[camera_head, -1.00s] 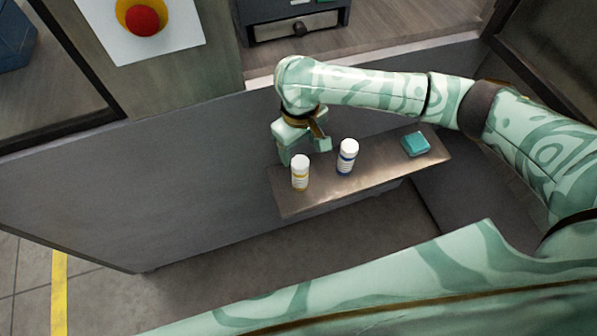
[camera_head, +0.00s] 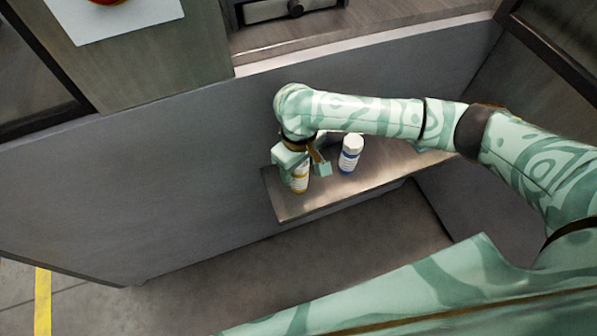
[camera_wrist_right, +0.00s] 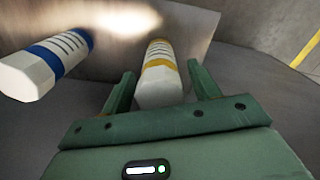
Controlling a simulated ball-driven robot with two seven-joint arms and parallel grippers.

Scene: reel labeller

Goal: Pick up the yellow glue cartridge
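The yellow glue cartridge (camera_head: 301,182), white with a yellow band, stands on a narrow metal shelf (camera_head: 290,207). My right gripper (camera_head: 306,173) is over it and hides its upper part in the head view. In the right wrist view, the yellow-banded cartridge (camera_wrist_right: 161,72) lies between the two open green fingers of my right gripper (camera_wrist_right: 163,85); small gaps seem to show beside it, and contact cannot be made out. My left gripper is in no frame.
A white cartridge with blue bands (camera_head: 350,153) stands close to the right on the same shelf; it also shows in the right wrist view (camera_wrist_right: 45,66). A teal block (camera_head: 424,148) is mostly hidden behind my right arm. A grey wall (camera_head: 150,180) rises behind the shelf.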

